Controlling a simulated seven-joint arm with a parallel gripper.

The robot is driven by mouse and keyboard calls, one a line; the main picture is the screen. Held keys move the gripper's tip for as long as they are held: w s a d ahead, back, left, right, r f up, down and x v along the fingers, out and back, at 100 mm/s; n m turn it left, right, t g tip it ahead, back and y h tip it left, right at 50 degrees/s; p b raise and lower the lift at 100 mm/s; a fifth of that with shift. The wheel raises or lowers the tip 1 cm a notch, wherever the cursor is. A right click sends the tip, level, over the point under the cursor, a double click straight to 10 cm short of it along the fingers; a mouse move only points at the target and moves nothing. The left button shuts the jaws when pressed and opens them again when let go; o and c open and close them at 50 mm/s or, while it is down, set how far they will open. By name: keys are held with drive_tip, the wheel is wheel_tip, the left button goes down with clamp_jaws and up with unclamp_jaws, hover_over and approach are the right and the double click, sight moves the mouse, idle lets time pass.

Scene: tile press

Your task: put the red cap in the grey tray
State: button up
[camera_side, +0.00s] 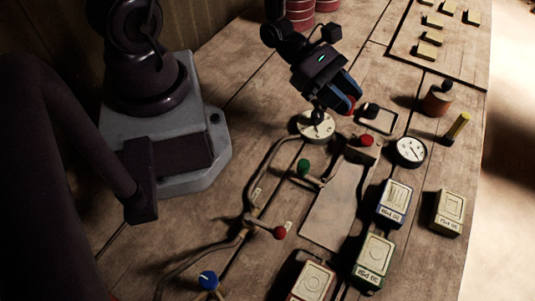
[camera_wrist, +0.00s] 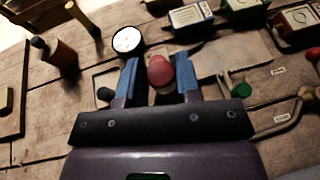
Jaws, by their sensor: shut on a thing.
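My gripper (camera_side: 344,98) is shut on the red cap (camera_side: 349,105), which shows as a small red patch at the fingertips in the side view. In the wrist view the rounded red cap (camera_wrist: 160,72) sits between the blue fingers of my gripper (camera_wrist: 157,62). The cap is held above the table. The small tray with a dark rim (camera_side: 381,121) lies just right of and below the fingertips in the side view. A black knob overlaps its far left corner. In the wrist view my left finger partly hides the tray area.
A block with a red button (camera_side: 366,141) stands close to the tray. Nearby are a white gauge (camera_side: 411,151), a green-knobbed valve (camera_side: 303,168) with pipes, a flat plate (camera_side: 335,205), a brown cylinder (camera_side: 437,100) and a yellow peg (camera_side: 458,126). Several labelled blocks stand in front.

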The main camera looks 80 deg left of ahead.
drive_tip(key=s+d+f+m+g+h, duration=0.2)
drive_tip(key=s+d+f+m+g, duration=0.2)
drive_tip(key=s+m+g, duration=0.4)
drive_tip(key=m+g, duration=0.3)
drive_tip(key=g, duration=0.2)
hover_over(268, 179)
drive_tip(key=shift+m+y, duration=0.3)
drive_tip(key=shift+y, duration=0.1)
drive_tip(key=shift+f, duration=3.65)
drive_tip(key=o, duration=0.9)
drive_tip(key=shift+f, duration=0.1)
